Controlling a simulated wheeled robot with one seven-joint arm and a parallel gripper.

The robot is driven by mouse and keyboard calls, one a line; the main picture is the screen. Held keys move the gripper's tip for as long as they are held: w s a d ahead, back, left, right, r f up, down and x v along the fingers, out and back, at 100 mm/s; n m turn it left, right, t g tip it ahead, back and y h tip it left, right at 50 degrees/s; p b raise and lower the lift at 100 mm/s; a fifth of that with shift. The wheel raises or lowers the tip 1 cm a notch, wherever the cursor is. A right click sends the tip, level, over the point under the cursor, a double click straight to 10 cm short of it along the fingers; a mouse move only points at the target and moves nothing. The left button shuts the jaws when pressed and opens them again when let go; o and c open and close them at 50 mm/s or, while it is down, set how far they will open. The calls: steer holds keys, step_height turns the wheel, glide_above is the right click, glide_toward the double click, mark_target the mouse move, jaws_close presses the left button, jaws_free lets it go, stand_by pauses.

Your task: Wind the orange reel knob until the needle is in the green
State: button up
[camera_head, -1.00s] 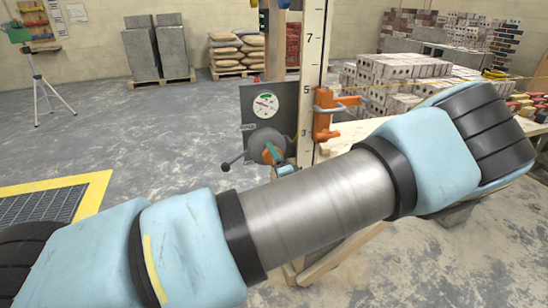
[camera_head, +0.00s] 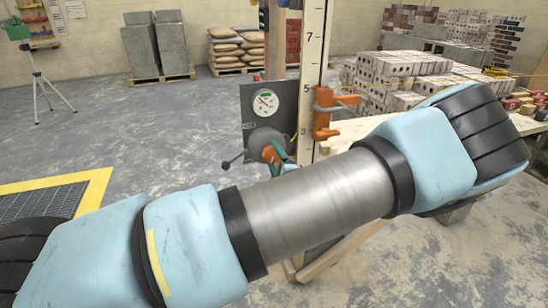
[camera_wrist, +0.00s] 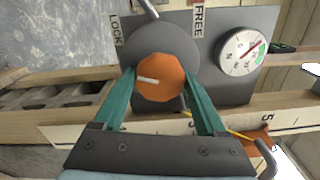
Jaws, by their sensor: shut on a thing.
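The orange reel knob (camera_wrist: 161,82) sits on a round grey reel (camera_wrist: 145,40), with a pale line across its face. It also shows in the head view (camera_head: 281,151), partly hidden. My gripper (camera_wrist: 160,76) has its two teal fingers closed on opposite sides of the knob. In the head view my gripper (camera_head: 270,157) is small beyond my arm. The white round gauge (camera_wrist: 241,51) has a green band on its rim. Its needle points toward the band's edge in the wrist view; whether it is inside the green I cannot tell. The gauge (camera_head: 265,102) also shows in the head view.
A lever with a dark ball (camera_head: 226,165) sticks out from the reel, between LOCK and FREE labels (camera_wrist: 198,22). An orange clamp (camera_head: 325,112) grips the numbered staff (camera_head: 312,60) beside the panel. Blocks (camera_head: 400,75) stand behind on the right.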

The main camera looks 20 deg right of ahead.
steer(key=o, duration=1.3)
steer(key=s, duration=0.3)
steer(key=s+a+b, duration=0.1)
steer(key=s, duration=0.6)
steer(key=shift+s+a+b, duration=0.15)
steer(key=shift+s+b, duration=0.2)
